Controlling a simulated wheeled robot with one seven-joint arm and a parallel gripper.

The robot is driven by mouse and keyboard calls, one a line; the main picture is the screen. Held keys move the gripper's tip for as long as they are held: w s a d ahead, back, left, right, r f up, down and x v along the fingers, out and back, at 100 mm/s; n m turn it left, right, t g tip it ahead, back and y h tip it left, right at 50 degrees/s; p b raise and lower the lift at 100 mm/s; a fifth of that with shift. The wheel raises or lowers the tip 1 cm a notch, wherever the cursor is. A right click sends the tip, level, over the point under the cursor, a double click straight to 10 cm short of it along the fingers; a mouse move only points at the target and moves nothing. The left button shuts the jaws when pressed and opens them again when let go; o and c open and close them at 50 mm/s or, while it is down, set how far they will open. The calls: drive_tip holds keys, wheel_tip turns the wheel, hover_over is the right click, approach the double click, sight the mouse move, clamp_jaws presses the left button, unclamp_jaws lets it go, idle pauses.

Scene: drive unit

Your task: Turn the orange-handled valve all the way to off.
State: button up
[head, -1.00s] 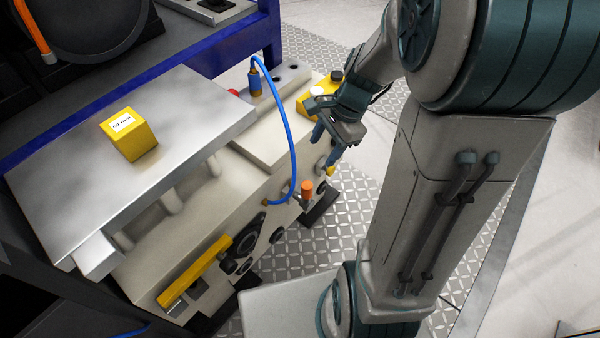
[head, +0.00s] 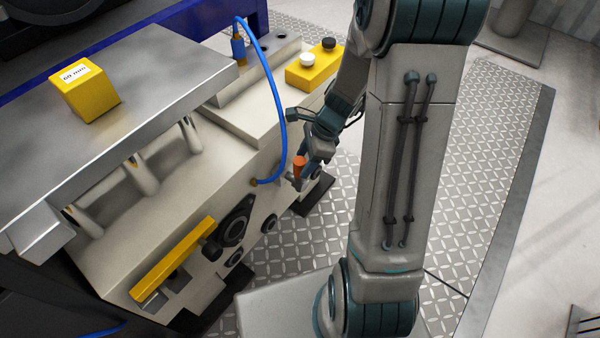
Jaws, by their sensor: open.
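The orange valve handle (head: 299,166) stands upright at the far right end of the cream machine's front face, beside the lower end of the blue hose. My gripper (head: 307,170) is open at the handle, with its fingers pointing down. In the picture the fingers lie right behind and to the right of the handle. I cannot tell whether they touch it or stand on both sides of it. The valve body below the handle is mostly hidden by the handle and the gripper.
The blue hose (head: 284,110) arcs close to the left of my gripper. A yellow button box (head: 314,70) sits on the machine top behind. A yellow bar handle (head: 172,262) juts from the front face. A yellow block (head: 86,92) rests on the metal plate. Patterned floor (head: 462,170) lies clear at right.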

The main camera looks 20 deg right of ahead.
drive_tip(key=shift+b+x, duration=0.55)
drive_tip(key=shift+x, duration=1.4)
clamp_jaws()
